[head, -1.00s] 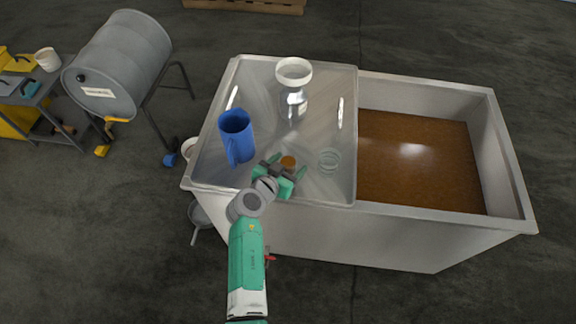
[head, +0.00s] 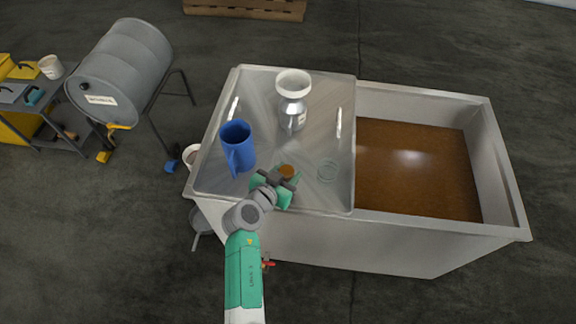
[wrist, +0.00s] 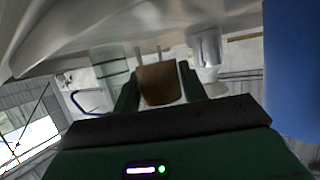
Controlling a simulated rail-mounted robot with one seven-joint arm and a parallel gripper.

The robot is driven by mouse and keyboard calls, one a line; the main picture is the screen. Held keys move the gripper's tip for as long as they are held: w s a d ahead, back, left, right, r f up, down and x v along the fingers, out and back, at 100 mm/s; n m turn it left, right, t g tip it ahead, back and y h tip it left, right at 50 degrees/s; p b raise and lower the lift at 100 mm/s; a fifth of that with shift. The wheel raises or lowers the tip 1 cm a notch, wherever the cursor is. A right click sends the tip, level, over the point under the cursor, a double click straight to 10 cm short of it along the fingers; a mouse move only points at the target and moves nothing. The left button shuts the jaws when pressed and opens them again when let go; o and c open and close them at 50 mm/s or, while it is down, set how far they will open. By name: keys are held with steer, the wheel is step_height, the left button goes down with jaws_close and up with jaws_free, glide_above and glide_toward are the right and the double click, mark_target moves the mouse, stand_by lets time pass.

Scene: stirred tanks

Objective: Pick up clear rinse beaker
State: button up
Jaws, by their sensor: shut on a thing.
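A blue jug (head: 237,147) stands left of my gripper and fills the wrist view's right edge (wrist: 295,70). A white-topped metal vessel (head: 293,98) stands behind. The open tank half with brown liquid (head: 415,165) lies right of the cover (head: 335,195).

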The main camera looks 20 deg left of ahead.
steer(key=s+d+r+p, duration=0.1)
steer(key=s+d+p, duration=0.2)
steer(key=s, duration=1)
steer(key=shift+s+d, duration=0.2)
steer(key=shift+d, duration=0.25)
steer(key=shift+r, duration=0.1)
